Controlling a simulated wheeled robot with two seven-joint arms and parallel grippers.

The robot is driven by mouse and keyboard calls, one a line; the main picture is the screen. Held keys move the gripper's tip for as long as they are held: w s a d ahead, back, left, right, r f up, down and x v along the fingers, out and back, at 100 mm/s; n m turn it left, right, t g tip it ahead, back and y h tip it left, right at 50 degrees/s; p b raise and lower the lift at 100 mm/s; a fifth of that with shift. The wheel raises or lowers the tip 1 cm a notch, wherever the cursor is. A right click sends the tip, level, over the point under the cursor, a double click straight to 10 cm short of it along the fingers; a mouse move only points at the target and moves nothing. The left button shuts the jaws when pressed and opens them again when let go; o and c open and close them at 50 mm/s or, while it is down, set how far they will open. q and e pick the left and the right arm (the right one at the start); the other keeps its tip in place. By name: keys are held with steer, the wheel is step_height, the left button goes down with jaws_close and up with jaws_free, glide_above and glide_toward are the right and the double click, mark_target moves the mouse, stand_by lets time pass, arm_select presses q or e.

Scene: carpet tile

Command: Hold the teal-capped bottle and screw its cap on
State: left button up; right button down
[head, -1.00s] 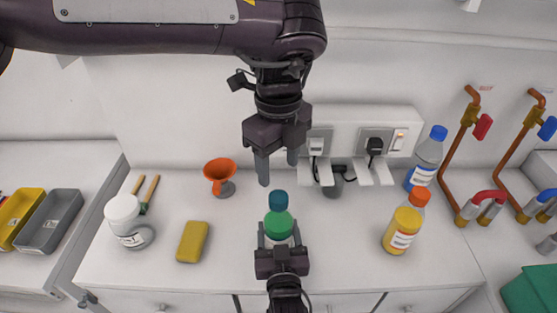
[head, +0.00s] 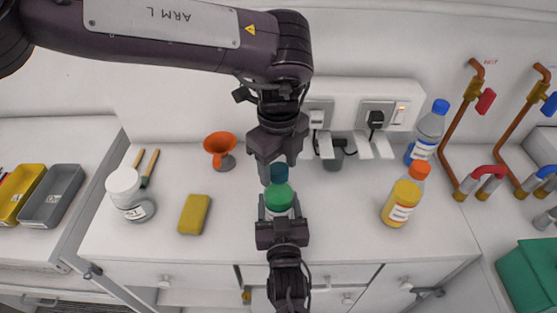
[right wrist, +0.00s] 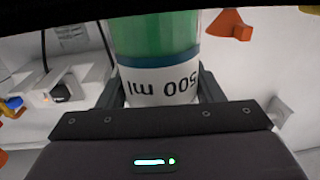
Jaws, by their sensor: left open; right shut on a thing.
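The teal-capped bottle (head: 279,197) with green contents stands on the white counter, and its teal cap (head: 279,174) is at the top. My right gripper (head: 279,217) is shut around the bottle's lower body from the front. The right wrist view shows the bottle (right wrist: 152,50) with a white "500 ml" label between the fingers. My left gripper (head: 278,170) comes down from above, open, with its fingers at the height of the cap, one on each side. Whether the fingers touch the cap cannot be told. How the cap sits on the neck is partly hidden.
An orange funnel (head: 220,148), yellow sponge (head: 194,214) and white jar (head: 129,193) stand left. A yellow bottle with an orange cap (head: 403,198) and a blue-capped bottle (head: 427,132) stand right. Sockets (head: 377,117) are on the back wall. The counter beside the bottle is clear.

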arm_select(q)
steer(key=c, duration=1)
steer(key=m, duration=0.6)
steer(key=shift+m, duration=0.4)
steer(key=m, duration=0.8)
steer(key=o, duration=1.1)
steer(key=shift+c, duration=0.2)
steer(key=shift+r, duration=2.25)
